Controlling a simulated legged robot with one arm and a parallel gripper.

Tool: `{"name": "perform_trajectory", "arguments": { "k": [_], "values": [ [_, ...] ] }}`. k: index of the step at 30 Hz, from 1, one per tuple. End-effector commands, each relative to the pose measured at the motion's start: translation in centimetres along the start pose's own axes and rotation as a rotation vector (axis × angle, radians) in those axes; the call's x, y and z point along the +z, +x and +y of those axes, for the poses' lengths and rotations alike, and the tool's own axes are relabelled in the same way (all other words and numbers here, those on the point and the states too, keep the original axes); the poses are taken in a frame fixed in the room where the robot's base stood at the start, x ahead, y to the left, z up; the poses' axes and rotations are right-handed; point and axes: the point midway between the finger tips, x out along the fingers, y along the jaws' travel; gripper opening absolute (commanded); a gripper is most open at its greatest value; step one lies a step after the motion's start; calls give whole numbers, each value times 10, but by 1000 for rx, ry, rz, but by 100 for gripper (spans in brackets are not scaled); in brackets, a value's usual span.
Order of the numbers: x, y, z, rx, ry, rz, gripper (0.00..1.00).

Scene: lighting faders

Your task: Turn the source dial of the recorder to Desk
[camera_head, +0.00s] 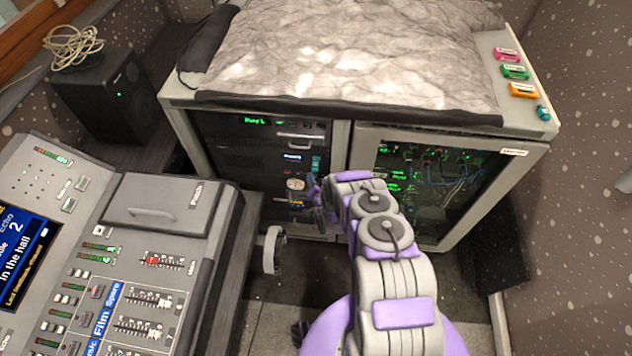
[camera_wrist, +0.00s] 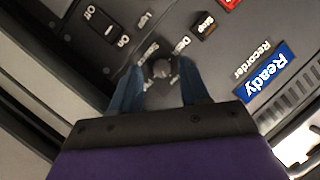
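The source dial (camera_wrist: 160,69) is a small dark round knob on the recorder's dark panel in the wrist view. Small white labels ring it, one seemingly reading Desk; the picture is turned, so its pointer is hard to read. My gripper (camera_wrist: 160,75) has its two blue-grey fingers apart, one on each side of the dial, with a narrow gap showing. I cannot tell how deep the fingertips reach. A blue Ready display (camera_wrist: 264,71) with the word Recorder lies right of it. In the head view my gripper (camera_head: 318,194) is at the left rack bay; the dial is hidden there.
An Off/On switch (camera_wrist: 103,28) and a Stop button (camera_wrist: 203,25) lie near the dial. The rack cabinet's glass door (camera_head: 440,185) is to the right of my arm. A mixing desk (camera_head: 150,220) stands left, and a grey cloth (camera_head: 345,60) covers the cabinet top.

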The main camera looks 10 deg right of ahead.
Motion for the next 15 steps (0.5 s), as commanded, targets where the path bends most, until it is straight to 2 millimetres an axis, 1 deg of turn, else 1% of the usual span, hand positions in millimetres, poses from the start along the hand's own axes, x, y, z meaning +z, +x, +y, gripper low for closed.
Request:
{"name": "perform_trajectory", "arguments": {
  "k": [1, 2, 13, 15],
  "values": [
    [1, 0, 0, 0, 0, -1, 40],
    [0, 0, 0, 0, 0, -1, 37],
    [1, 0, 0, -1, -1, -2, 2],
    [1, 0, 0, -1, -1, -2, 0]
  ]
}}
